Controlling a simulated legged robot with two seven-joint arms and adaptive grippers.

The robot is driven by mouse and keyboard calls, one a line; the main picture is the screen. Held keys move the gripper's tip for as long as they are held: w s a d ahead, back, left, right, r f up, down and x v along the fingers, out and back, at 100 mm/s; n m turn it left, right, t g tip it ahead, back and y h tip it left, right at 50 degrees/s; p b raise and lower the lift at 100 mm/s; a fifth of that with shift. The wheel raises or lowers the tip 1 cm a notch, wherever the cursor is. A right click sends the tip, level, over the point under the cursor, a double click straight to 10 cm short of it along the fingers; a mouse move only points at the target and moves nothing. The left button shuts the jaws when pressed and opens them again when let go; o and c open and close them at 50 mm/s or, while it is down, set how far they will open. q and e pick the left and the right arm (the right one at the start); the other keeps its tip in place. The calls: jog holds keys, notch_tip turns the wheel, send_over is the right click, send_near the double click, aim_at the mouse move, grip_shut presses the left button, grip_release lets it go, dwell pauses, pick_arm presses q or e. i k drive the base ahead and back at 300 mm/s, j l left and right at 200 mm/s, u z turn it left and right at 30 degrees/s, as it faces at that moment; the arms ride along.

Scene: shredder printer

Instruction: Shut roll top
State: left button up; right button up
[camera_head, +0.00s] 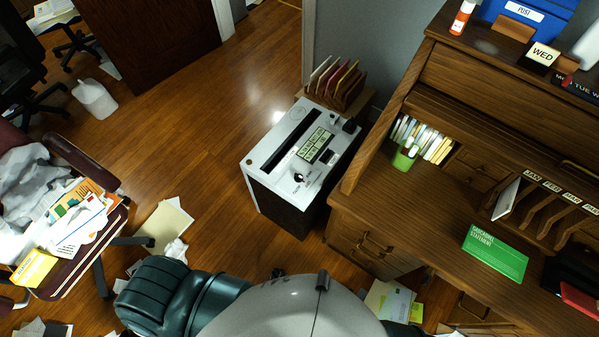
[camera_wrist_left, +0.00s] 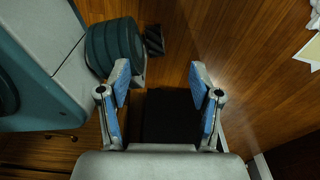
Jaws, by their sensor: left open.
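The wooden roll-top desk (camera_head: 380,210) stands at the right of the head view. Its slatted roll top (camera_head: 470,105) is up, under the desk's upper shelf. The writing surface and the pigeonholes below it are exposed. A small handle (camera_head: 578,168) shows near the front edge of the roll top, at the right. My left gripper (camera_wrist_left: 158,75) shows in the left wrist view, with its two blue-padded fingers apart and nothing between them. It points down over the wooden floor, and no desk shows there. Neither gripper shows in the head view.
A white-topped shredder (camera_head: 305,150) stands left of the desk. A paper-loaded chair (camera_head: 60,215) is at the left. Papers litter the floor; the upper middle floor is clear.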

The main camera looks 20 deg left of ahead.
aim_at(564, 173)
jog(key=z, duration=1.55)
